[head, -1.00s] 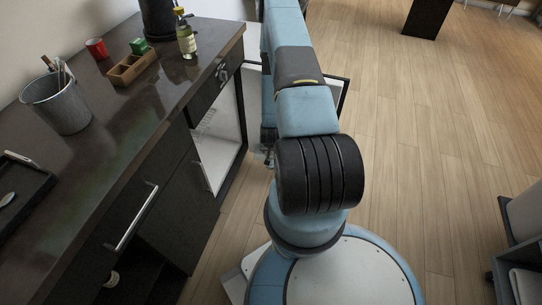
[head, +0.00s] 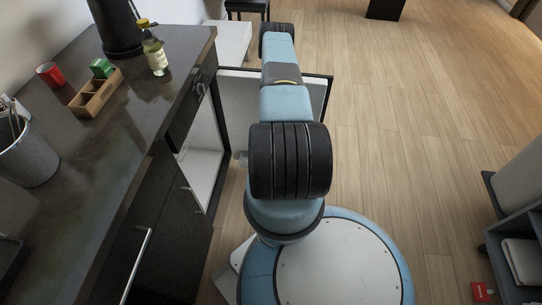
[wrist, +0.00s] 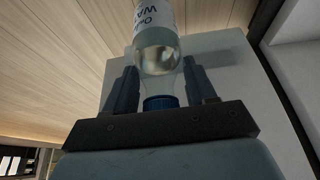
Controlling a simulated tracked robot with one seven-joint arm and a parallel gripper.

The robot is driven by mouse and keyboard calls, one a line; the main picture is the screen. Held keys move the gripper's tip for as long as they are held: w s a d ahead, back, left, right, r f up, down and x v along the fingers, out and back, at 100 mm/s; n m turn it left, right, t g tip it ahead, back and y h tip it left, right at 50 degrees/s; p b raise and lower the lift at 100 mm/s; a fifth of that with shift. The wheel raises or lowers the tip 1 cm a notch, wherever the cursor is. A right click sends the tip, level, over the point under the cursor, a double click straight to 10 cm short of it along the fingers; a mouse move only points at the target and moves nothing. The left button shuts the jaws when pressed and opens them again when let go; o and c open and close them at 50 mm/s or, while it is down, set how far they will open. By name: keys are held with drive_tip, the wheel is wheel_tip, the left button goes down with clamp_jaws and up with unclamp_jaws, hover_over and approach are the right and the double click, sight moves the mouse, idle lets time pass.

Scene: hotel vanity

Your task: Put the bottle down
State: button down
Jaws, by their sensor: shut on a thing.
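A clear bottle (wrist: 160,50) with a blue cap (wrist: 161,102) and a white label with dark letters shows in the wrist view. My gripper (wrist: 160,84) is shut on it near its neck, one dark finger on each side. The cap end is toward the gripper's palm and the labelled body points away, cut off by the top of the picture. A pale grey flat surface (wrist: 225,75) lies behind the bottle. I cannot tell whether the bottle touches it. In the head view my arm hides the gripper and the held bottle.
An open cabinet door (head: 328,92) stands beside my arm.

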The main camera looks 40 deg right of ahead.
drive_tip(key=w+d, duration=1)
drive_tip(key=d, duration=0.3)
wheel_tip(320, 180, down, 7)
drive_tip(key=shift+a, duration=0.2)
drive_tip(key=shift+c, duration=1.8)
unclamp_jaws()
drive_tip(key=shift+w, duration=0.1)
drive_tip(key=shift+r, duration=0.1)
drive_tip(key=v, duration=1.1)
drive_tip(key=shift+r, duration=0.4)
